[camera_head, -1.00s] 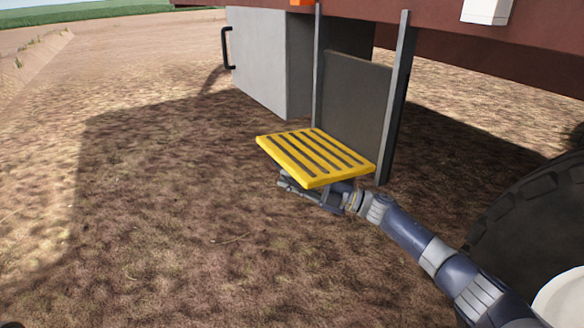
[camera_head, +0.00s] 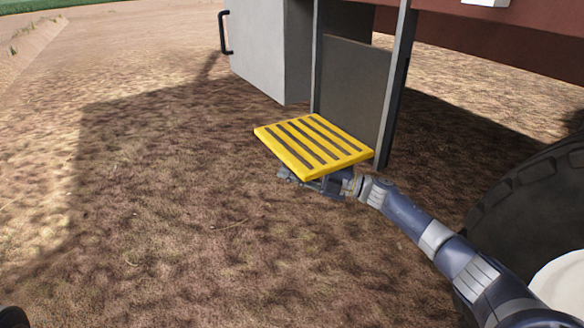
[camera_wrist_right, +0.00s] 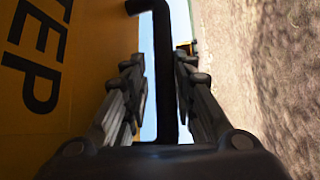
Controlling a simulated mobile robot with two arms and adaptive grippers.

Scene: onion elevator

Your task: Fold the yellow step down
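The yellow step (camera_head: 313,144), a slatted plate with dark slots, sticks out roughly level from the foot of a grey panel between two metal uprights. My right gripper (camera_head: 289,176) is under its outer edge, partly hidden by it. In the right wrist view, the step's yellow underside (camera_wrist_right: 75,95) with black lettering "TEP" fills the left. A black handle (camera_wrist_right: 163,70) bends out from it and runs between the open fingers of my right gripper (camera_wrist_right: 160,85). A strip of sky shows between the handle and the left finger. My left gripper does not show clearly.
A grey box (camera_head: 257,48) with a black handle stands behind and left of the step. The uprights (camera_head: 395,85) hang from a dark red frame. A large tyre (camera_head: 535,205) is at the right, close to my right arm. Bare ground lies open in front and left.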

